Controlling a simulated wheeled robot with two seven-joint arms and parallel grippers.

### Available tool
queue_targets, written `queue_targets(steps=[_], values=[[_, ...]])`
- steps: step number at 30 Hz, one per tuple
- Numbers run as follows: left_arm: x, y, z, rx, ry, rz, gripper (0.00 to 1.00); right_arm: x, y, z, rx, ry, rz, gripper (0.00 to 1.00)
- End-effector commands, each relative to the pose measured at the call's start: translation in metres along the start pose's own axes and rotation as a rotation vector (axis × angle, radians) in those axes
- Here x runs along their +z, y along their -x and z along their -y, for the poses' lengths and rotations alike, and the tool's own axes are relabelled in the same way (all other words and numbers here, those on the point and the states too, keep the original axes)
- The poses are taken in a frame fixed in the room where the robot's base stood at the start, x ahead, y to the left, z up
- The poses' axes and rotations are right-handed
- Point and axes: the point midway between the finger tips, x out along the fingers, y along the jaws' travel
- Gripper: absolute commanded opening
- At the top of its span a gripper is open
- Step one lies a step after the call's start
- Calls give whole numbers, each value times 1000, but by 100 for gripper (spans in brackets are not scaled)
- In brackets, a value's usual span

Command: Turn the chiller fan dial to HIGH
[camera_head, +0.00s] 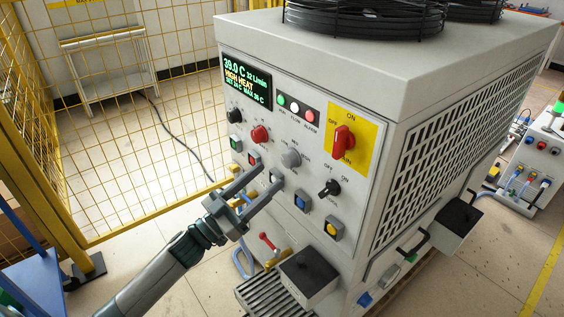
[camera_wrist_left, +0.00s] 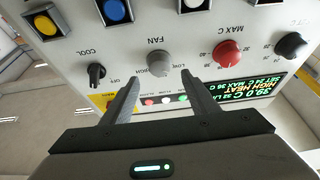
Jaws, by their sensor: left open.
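The chiller (camera_head: 380,75) is a large light-grey cabinet with a sloped control panel. Its fan dial (camera_head: 291,158) is a small grey knob in the middle of the panel. In the left wrist view, upside down, the fan dial (camera_wrist_left: 159,63) sits under the FAN label, with LOW and HIGH marks beside it. I cannot tell its setting. My left gripper (camera_head: 270,176) is open and empty, just short of the panel. In the wrist view its fingertips (camera_wrist_left: 161,80) are spread either side of the dial's line, apparently not touching it. My right gripper is not in view.
A red knob (camera_head: 260,134), a black knob (camera_head: 235,116), a black cool switch (camera_head: 329,188) and a red main switch (camera_head: 343,140) surround the dial. Coloured buttons (camera_head: 303,202) line the panel below. A display (camera_head: 246,79) reads HIGH HEAT. A yellow fence (camera_head: 150,100) stands left.

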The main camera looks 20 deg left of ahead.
Motion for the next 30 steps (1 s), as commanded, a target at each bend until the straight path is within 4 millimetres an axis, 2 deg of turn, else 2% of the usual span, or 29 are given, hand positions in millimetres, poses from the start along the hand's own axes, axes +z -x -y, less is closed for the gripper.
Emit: queue_targets(steps=[1,6,12,18,26,30], values=[[-2,-10,0,1,0,-4,54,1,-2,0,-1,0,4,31],[-2,-37,0,1,-1,-3,54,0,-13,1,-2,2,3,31],[-1,-59,0,0,0,-2,54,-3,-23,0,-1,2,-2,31],[0,-67,0,1,0,-1,54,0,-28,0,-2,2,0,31],[0,-67,0,1,0,-1,54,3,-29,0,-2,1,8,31],[0,-66,0,1,0,-1,23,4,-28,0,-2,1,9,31]])
